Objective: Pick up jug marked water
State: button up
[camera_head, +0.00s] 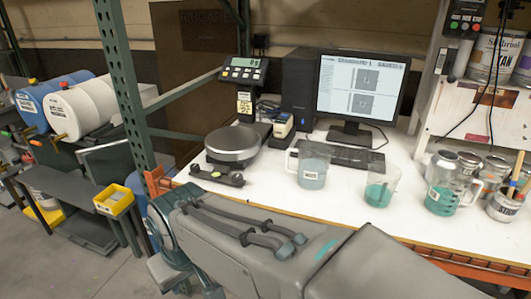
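A clear jug (312,166) stands upright on the white bench, in front of the keyboard, with its handle to the left. It has a small white label with dark lettering that looks like "WATER" but is too small to read surely. It seems to hold pale, clear liquid. A second jug (379,187) with teal liquid stands to its right. A third jug (446,190), with teal liquid and a white label, stands farther right. My grey arm crosses the foreground below the bench's front edge. My gripper cannot be made out in this view, and nothing touches the labelled clear jug.
A round-plated scale (232,145) sits left of the jugs, with a small black device (217,175) before it. A monitor (361,88) and keyboard (341,155) are behind. Metal cans (503,205) crowd the right. A green rack post (122,85) rises at left.

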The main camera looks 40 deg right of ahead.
aim_at(307, 165)
jog(key=z, duration=0.4)
jog(key=i, duration=0.8)
jog(key=z, duration=1.25)
jog(key=i, duration=0.45)
jog(key=z, duration=0.45)
